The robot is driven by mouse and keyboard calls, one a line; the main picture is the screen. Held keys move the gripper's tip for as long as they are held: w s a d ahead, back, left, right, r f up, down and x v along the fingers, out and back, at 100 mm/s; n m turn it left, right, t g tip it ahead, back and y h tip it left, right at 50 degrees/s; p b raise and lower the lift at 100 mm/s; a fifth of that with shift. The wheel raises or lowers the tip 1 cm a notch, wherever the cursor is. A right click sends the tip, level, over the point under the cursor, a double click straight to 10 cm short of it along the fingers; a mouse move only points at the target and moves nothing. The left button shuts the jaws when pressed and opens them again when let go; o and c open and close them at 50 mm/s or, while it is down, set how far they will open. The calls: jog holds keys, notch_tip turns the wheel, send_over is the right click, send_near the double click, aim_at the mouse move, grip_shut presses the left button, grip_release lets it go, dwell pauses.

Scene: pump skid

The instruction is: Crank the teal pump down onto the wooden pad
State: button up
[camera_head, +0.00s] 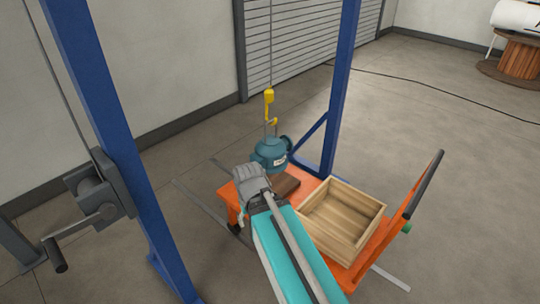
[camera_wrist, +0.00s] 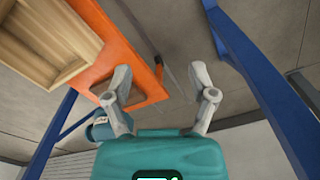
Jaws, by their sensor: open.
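The teal pump (camera_head: 270,155) hangs upright from a yellow hook (camera_head: 269,98) on a cable, over the orange cart. The wooden pad (camera_head: 286,186) lies on the cart just below the pump; my arm partly hides it, and I cannot tell whether pump and pad touch. A winch (camera_head: 98,190) with a crank handle (camera_head: 58,255) is on the near blue post at left. My gripper (camera_head: 250,178) is in front of the pump in the head view, well right of the crank. In the wrist view my gripper (camera_wrist: 160,72) is open and empty; the pump (camera_wrist: 101,129) shows partly behind one finger.
The orange cart (camera_wrist: 112,42) carries an open wooden crate (camera_head: 371,212) and has an upright push handle (camera_head: 423,184) at right. Blue gantry posts (camera_head: 342,85) stand on both sides of the pump. A cable spool (camera_head: 518,58) is far right. Floor between winch and cart is mostly clear.

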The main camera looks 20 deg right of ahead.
jog(key=shift+d, duration=0.15)
dwell(0.3)
jog(key=shift+c, duration=0.2)
jog(key=shift+w, duration=0.1)
jog(key=shift+c, duration=0.9)
jog(key=shift+d, duration=0.1)
